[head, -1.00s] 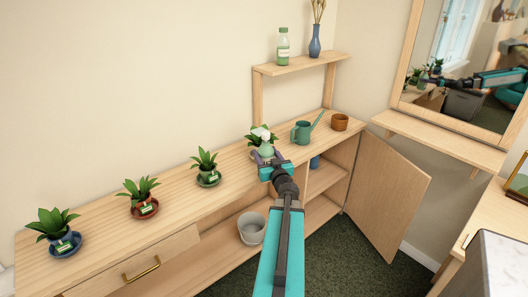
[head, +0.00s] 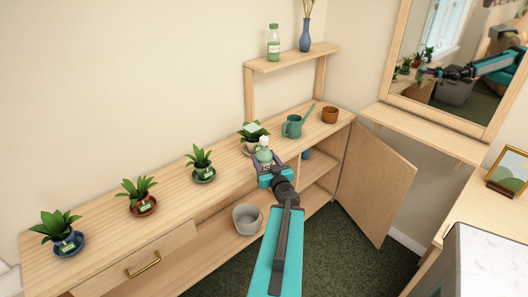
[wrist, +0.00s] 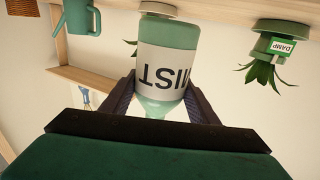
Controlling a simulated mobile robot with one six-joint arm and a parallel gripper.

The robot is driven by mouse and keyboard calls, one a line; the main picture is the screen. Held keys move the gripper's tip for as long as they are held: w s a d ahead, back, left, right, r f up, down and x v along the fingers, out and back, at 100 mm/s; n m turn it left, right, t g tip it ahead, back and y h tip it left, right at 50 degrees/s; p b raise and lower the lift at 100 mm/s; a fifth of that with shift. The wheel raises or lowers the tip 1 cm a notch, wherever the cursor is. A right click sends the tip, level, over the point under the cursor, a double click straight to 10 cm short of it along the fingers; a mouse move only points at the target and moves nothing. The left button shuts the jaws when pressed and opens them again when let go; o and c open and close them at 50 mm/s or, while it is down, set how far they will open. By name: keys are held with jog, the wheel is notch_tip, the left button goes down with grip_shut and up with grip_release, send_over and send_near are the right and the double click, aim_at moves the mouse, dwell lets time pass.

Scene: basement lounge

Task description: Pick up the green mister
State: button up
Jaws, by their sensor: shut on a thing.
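The green mister (head: 264,154) is a small green bottle with a pale top, at the front edge of the long wooden counter in the head view. My gripper (head: 268,166) is shut on it. In the wrist view, which is upside down, the mister (wrist: 162,62) stands between the two fingers of my gripper (wrist: 162,100), its white label reading "MIST". Its pale green upper part is partly hidden by the gripper. I cannot tell for sure whether its base is clear of the counter.
A potted plant (head: 252,132) stands just behind the mister, and a teal watering can (head: 293,128) and brown pot (head: 329,115) to its right. More potted plants line the counter (head: 110,240) leftward. An open cupboard door (head: 375,185) juts out at right; a grey bucket (head: 247,219) sits below.

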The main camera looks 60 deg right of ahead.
aim_at(267, 162)
jog(key=shift+s+a+r+p, duration=0.4)
jog(key=shift+s+a+p, duration=0.25)
jog(key=shift+p, duration=1.3)
jog(key=shift+p+v, duration=0.95)
jog(key=shift+p, duration=0.25)
jog(key=shift+s+d+f, duration=0.15)
